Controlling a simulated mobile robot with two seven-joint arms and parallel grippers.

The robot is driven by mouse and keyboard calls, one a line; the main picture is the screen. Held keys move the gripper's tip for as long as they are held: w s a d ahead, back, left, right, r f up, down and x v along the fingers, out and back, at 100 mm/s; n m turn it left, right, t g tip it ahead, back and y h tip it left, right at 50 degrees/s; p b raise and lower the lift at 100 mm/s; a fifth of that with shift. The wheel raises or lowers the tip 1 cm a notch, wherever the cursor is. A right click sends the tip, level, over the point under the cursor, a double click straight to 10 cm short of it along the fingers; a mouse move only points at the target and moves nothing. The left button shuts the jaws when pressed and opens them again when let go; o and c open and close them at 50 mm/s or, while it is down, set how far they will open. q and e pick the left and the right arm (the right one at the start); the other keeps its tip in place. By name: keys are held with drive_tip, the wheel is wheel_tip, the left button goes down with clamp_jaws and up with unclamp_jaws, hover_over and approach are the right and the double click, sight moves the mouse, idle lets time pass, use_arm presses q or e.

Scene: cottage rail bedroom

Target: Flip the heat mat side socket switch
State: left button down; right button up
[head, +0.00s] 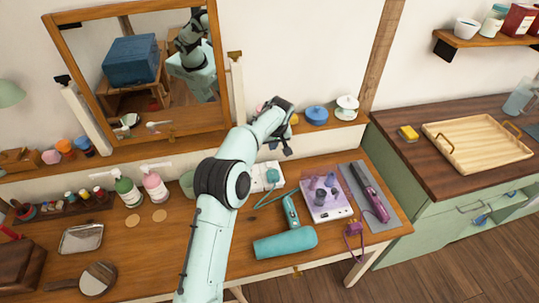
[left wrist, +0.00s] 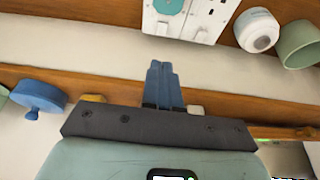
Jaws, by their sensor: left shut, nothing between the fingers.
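A white double socket (head: 259,184) sits at the back of the dressing table, with a round teal plug (head: 272,175) in its right half. In the left wrist view the socket plate (left wrist: 184,26) is at the top, cut by the frame edge, with the teal plug (left wrist: 170,5) on its left half and bare pin holes on the other. My left gripper (head: 286,152) is shut and empty, above the socket near the shelf. Its fingers (left wrist: 163,80) point towards the plate, apart from it in the picture. My right gripper is out of view.
The grey heat mat (head: 384,222) with a purple straightener (head: 370,195) lies at the table's right. A teal hairdryer (head: 285,243) and white box (head: 325,202) are in front. The shelf (head: 330,124) holds a blue pot (head: 316,115). A green pot (left wrist: 300,45) is beside the socket.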

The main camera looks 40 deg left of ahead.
sight(269, 164)
use_arm(q)
drive_tip(key=shift+w+a+r, duration=0.2)
drive_tip(key=shift+a+r, duration=0.1)
drive_tip(key=shift+a, duration=0.2)
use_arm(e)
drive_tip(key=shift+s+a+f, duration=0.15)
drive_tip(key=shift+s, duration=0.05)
use_arm(q)
drive_tip(key=shift+f, duration=0.1)
drive_tip(key=x, duration=0.6)
drive_tip(key=p+x, duration=0.1)
drive_tip(key=x, duration=0.5)
drive_tip(key=shift+d+f, duration=0.15)
drive_tip(key=shift+f, duration=0.75)
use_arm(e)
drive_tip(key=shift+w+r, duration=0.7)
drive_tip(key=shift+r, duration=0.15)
